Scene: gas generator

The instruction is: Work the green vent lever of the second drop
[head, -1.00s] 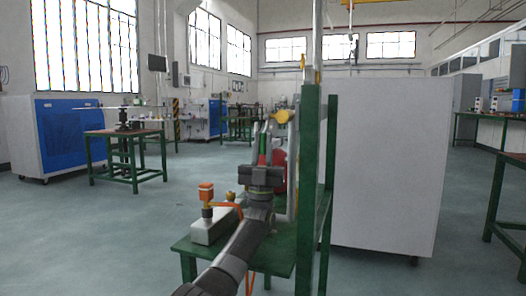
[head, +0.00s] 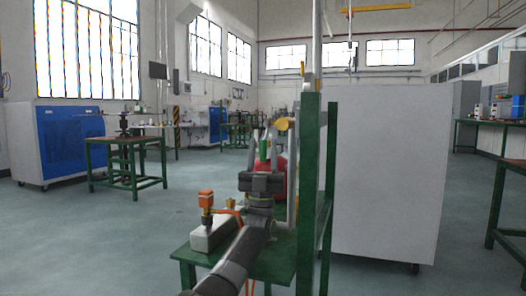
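My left gripper (head: 264,143) points away from me over the green bench, with its two fingers standing apart. The green lever (head: 264,151) shows between the fingers, one on each side. I cannot tell whether they touch it. A yellow part (head: 283,124) sits just up and to the right of the fingertips, beside the vertical pipe (head: 292,170). The gripper body hides the lower part of the lever and its fitting. My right gripper is out of view.
A red rounded object (head: 279,180) stands behind the gripper. A grey box (head: 213,232) with an orange-topped fitting (head: 206,200) sits on the green bench (head: 275,262), left of my arm. A green post (head: 308,190) and a large white panel (head: 385,175) close off the right.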

